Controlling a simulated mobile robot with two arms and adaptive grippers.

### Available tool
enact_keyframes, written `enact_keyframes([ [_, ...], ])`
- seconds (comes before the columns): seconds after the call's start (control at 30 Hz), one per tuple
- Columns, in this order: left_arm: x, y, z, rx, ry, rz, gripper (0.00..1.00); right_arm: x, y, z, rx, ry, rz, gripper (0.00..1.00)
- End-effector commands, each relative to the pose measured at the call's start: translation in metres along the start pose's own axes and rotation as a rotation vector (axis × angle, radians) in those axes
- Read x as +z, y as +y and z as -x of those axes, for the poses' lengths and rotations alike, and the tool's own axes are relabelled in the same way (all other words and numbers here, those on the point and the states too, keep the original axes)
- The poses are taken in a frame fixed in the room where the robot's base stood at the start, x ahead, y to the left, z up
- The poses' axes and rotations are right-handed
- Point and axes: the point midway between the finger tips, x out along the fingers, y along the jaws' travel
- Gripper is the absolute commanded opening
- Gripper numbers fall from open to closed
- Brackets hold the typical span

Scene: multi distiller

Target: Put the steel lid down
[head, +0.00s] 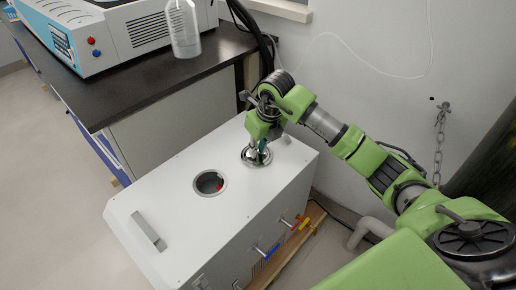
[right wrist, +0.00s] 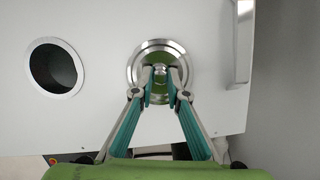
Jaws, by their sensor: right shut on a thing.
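The steel lid (head: 256,156) is a round shiny disc with a knob, at the right part of the white box's top in the head view. It also shows in the right wrist view (right wrist: 139,67). My right gripper (head: 263,147) is above it with its fingers closed around the knob; the fingers also show in the right wrist view (right wrist: 160,74). The lid is at or very close to the box top; I cannot tell whether it touches. An open round hole (head: 210,182) with a metal rim is to the left of the lid. My left gripper is not in view.
The white box (head: 170,190) has handles on its top and valves (head: 267,250) on its front. A dark bench (head: 150,85) behind it holds a machine (head: 125,38) and a clear bottle (head: 184,30). A wall and a hanging chain (head: 439,140) are at the right.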

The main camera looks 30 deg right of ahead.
Motion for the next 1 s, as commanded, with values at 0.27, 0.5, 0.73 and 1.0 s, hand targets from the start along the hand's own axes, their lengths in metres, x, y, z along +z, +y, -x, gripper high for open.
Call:
enact_keyframes([
  [0.27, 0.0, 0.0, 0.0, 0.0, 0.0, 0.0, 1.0, -0.001, 0.0, -0.002, 0.0, 0.001, 0.0, 0.31],
  [0.5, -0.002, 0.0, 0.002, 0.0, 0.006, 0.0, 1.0, 0.001, -0.001, 0.007, -0.001, 0.0, 0.0, 0.31],
  [0.73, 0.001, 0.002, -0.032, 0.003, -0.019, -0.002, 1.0, 0.002, -0.001, 0.052, -0.002, -0.003, 0.001, 0.31],
  [1.0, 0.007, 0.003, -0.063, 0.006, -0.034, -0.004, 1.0, 0.001, -0.001, 0.104, -0.001, -0.002, 0.0, 0.31],
])
